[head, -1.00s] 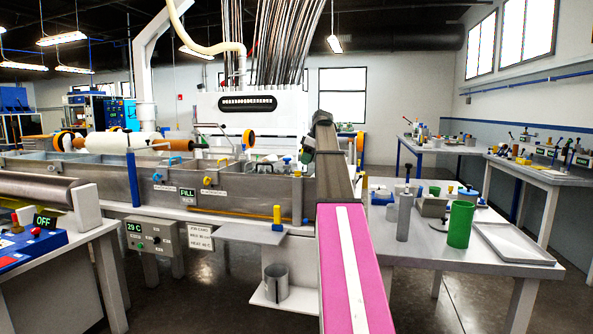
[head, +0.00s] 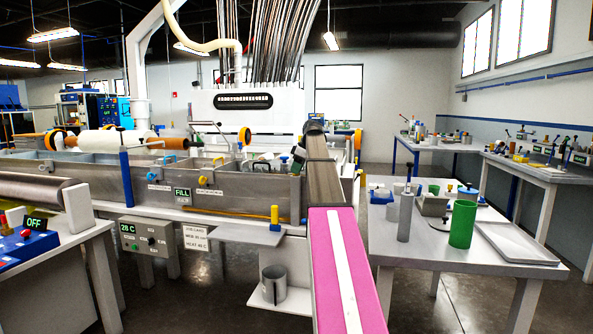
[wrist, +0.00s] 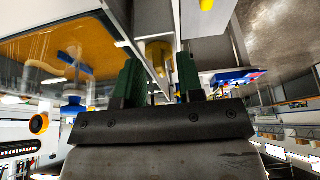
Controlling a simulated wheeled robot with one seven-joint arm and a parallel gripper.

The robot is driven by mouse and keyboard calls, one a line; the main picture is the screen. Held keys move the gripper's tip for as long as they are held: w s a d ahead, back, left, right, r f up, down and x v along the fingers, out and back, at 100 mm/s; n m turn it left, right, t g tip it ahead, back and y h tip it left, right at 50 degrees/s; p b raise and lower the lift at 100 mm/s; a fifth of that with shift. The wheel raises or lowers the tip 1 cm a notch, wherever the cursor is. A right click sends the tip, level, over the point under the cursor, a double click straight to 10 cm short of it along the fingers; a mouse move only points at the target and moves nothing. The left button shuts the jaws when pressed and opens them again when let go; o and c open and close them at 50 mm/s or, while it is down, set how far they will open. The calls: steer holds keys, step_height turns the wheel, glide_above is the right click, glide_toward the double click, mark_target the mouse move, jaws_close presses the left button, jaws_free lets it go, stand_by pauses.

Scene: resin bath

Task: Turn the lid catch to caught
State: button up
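My gripper (wrist: 158,75) shows in the wrist view with its two dark green fingers apart and nothing clearly held. A yellow piece (wrist: 155,52) shows beyond and between the fingertips; whether it is the lid catch, or touches a finger, I cannot tell. In the head view my arm reaches to the right end of the long grey bath (head: 236,194), and its far end hides my gripper. A yellow upright piece (head: 275,214) with a blue foot stands at the bath's lower front right. No lid catch can be clearly made out in the head view.
A grey cup (head: 273,283) sits on a low white shelf under the bath. On the right, a table holds a green cylinder (head: 462,224) and a tray (head: 515,243). A blue post (head: 126,180) stands at the bath's front left.

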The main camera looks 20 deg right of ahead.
steer(key=shift+a+f, duration=0.1)
steer(key=shift+f, duration=0.15)
steer(key=c, duration=0.6)
